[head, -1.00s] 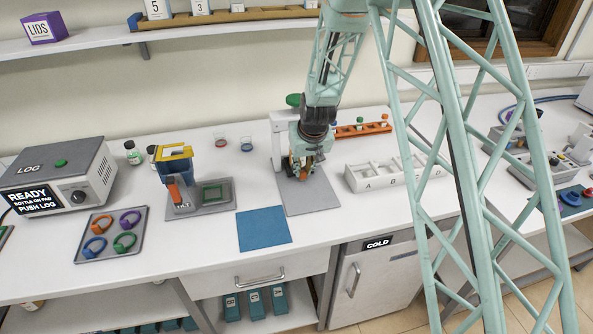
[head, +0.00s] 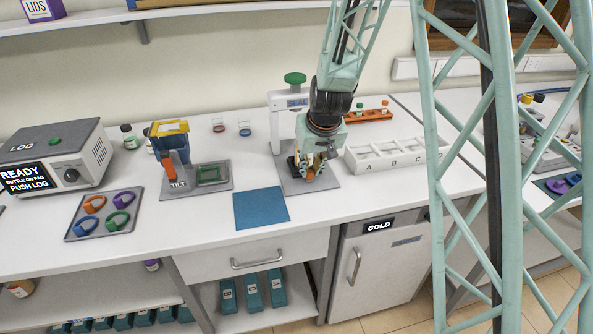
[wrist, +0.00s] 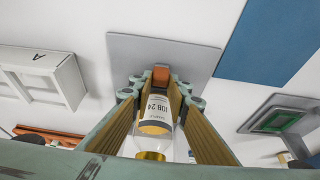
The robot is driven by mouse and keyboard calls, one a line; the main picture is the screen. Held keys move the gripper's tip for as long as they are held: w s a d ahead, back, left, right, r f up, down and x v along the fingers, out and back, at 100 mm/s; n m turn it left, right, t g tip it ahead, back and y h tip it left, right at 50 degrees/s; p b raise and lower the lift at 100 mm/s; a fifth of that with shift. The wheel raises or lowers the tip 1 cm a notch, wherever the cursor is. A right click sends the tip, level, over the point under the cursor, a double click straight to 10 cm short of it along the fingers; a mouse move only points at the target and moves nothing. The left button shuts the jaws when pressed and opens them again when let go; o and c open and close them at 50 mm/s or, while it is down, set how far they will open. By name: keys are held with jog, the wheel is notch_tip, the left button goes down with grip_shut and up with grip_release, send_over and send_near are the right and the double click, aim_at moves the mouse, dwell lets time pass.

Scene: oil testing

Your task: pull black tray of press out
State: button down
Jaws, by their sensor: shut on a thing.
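The press (head: 278,118) stands at the back of the bench, with a green knob (head: 295,79) and a SEAL label, on a grey base plate (head: 305,187). My gripper (head: 315,172) is low over this plate, in front of the press. In the wrist view its fingertips (wrist: 161,78) are closed around an orange block (wrist: 161,73), which looks like the tray's handle. A labelled bottle with a gold cap (wrist: 151,156) shows between the fingers. A small dark part (head: 292,163) beside the gripper may be the black tray, mostly hidden.
A white rack (head: 392,152) marked with letters is close to the right. A blue mat (head: 261,208) lies front left, and the TILT stand (head: 172,150) is farther left. An orange rack (head: 368,116) is behind. Bare bench lies in front of the plate.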

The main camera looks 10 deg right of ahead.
jog(key=shift+s+d+b, duration=0.15)
jog(key=shift+s+b, duration=0.9)
jog(key=shift+s, duration=1)
jog(key=c, duration=2.5)
grip_release()
jog(key=shift+s, duration=0.1)
jog(key=shift+c, duration=0.2)
jog(key=shift+o, duration=0.4)
jog(key=shift+r, duration=0.15)
jog(key=shift+s+r, duration=0.1)
jog(key=shift+r, duration=0.5)
jog(key=v, duration=1)
jog(key=shift+r, duration=0.2)
jog(key=shift+s+d+r, duration=0.1)
jog(key=shift+s, duration=0.1)
